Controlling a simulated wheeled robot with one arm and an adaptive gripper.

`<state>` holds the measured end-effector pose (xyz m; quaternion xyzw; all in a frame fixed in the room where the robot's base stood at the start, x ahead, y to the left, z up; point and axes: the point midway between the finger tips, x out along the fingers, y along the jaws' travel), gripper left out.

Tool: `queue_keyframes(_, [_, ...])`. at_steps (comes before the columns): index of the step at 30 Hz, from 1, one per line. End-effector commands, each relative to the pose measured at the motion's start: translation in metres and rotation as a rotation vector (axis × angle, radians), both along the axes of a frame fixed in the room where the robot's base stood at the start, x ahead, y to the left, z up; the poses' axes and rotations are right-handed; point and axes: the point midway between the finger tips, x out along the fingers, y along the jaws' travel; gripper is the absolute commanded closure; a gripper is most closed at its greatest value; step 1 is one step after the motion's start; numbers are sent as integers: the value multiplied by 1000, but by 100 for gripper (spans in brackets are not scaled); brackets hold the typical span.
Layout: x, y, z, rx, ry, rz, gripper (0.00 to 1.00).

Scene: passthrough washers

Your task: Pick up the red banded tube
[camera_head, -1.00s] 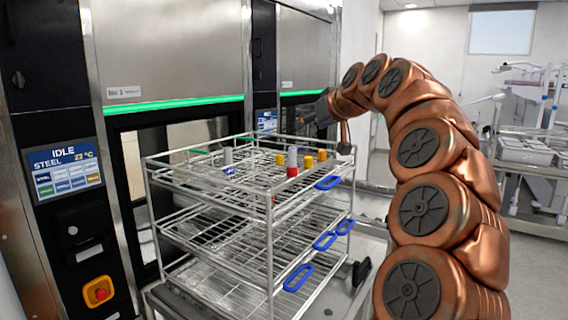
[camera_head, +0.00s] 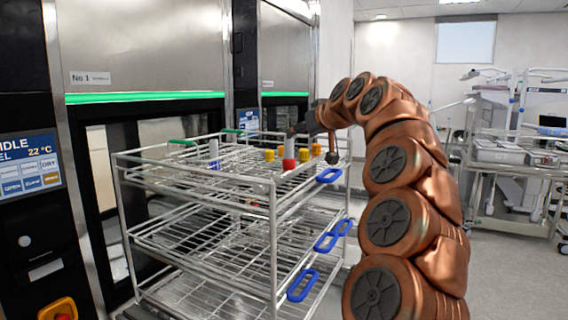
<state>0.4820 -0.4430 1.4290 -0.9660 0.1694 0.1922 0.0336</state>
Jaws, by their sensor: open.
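The red banded tube (camera_head: 289,152) stands upright on the top level of a wire rack (camera_head: 205,185), near its right side. It has a grey upper part and a red band (camera_head: 289,164) low down. My gripper (camera_head: 312,142) is at the end of the copper arm, just above and to the right of the tube. It is open and holds nothing that I can see. One finger hangs down over the rack's right rim. The other is partly hidden by the dark wrist, so I cannot tell whether it touches the tube.
Yellow pieces (camera_head: 269,155) stand around the tube, and a blue banded tube (camera_head: 214,155) stands to the left. Blue handles (camera_head: 328,176) stick out at the rack's right side. A washer (camera_head: 145,105) is behind the rack. A cart (camera_head: 510,155) stands at the far right, with open floor before it.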

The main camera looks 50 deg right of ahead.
Motion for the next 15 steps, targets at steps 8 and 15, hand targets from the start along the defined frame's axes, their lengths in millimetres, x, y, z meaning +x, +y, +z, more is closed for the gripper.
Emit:
queue_keyframes(8, [24, -2, -9, 1, 4, 11, 41])
queue_keyframes(15, [39, -8, -12, 1, 2, 9, 41])
